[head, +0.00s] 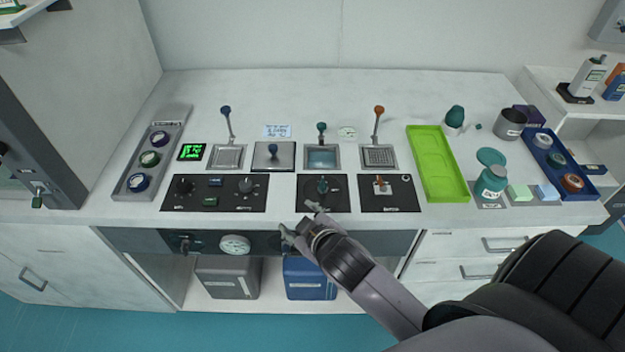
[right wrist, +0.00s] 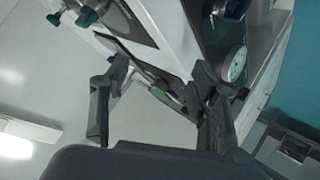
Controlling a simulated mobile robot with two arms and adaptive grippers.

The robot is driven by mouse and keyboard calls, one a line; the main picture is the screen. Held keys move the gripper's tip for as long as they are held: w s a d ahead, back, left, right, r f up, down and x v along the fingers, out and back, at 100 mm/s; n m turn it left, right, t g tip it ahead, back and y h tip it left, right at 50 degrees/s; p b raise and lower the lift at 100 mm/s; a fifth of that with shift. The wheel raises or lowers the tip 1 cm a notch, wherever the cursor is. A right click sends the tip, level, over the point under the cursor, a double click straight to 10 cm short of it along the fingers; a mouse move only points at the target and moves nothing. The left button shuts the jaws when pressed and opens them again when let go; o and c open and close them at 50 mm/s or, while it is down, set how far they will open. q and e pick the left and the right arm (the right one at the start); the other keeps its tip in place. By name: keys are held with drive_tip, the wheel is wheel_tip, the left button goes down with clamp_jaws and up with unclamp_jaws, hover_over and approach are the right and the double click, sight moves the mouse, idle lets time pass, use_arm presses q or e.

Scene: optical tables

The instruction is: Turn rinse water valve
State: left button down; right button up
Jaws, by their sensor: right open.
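No label I can read names the rinse water valve. A panel knob (head: 322,186) with a teal tint sits on the middle black panel. A dark valve handle (head: 185,245) is on the lower front strip, left of a round gauge (head: 235,245). My right gripper (head: 301,219) is open at the counter's front edge, below the middle panel, and hides part of the strip. In the right wrist view, the open fingers (right wrist: 160,85) are apart with nothing clearly held. A teal handle (right wrist: 87,15) and the gauge (right wrist: 235,62) show beyond them. My left gripper is not in view.
Levers with blue (head: 226,110) and orange (head: 379,110) knobs stand behind the panels. Grey (head: 228,277) and blue (head: 310,278) containers stand below the counter.

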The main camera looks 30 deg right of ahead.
drive_tip(key=w+a+r+n+t+y, duration=0.4)
drive_tip(key=w+r+n, duration=0.15)
drive_tip(key=r, duration=0.55)
drive_tip(key=w+a+r+n+t+y, duration=0.35)
drive_tip(key=w+r+n+t, duration=0.2)
drive_tip(key=r, duration=0.45)
drive_tip(key=s+a+r+n+g+y, duration=0.25)
drive_tip(key=a+n+g+y, duration=0.35)
drive_tip(key=n, duration=0.5)
drive_tip(key=s+a+r+n+g+y, duration=0.25)
drive_tip(key=a+n+g+y, duration=0.4)
drive_tip(key=n, duration=0.55)
drive_tip(key=n+g+h, duration=0.8)
drive_tip(key=n+h, duration=0.1)
drive_tip(key=h, duration=1)
approach(323, 181)
wheel_tip(323, 181, down, 9)
drive_tip(key=p, duration=0.3)
drive_tip(key=shift+w+r, duration=0.1)
drive_tip(key=shift+w, duration=0.05)
